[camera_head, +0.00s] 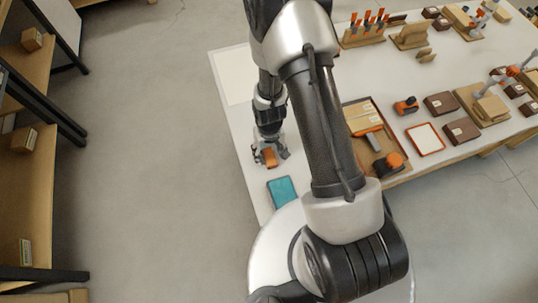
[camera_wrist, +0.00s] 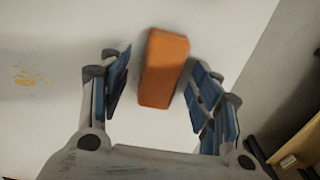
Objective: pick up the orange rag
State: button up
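The orange rag (camera_head: 270,157) lies on the white bench top, near the bench's left edge in the head view. In the wrist view the rag (camera_wrist: 163,68) is a folded rectangular block with its long side running up the picture. My gripper (camera_head: 269,156) is over it with the fingers pointing down. In the wrist view my gripper (camera_wrist: 157,85) is open, one blue-padded finger on each side of the rag. A gap shows between each finger and the rag. The rag's lower end sits between the fingertips.
A teal cloth or pad (camera_head: 282,191) lies just in front of the gripper. A wooden tray (camera_head: 362,113) with tools is right of my arm. Dark boxes (camera_head: 441,103) and tool holders fill the bench further right. Shelves (camera_head: 30,150) stand at left across open floor.

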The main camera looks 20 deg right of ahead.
aim_at(269, 154)
jog(key=c, duration=0.9)
jog(key=shift+o, duration=0.2)
jog(key=shift+r, duration=0.1)
notch_tip(269, 154, up, 20)
jog(key=p, duration=0.5)
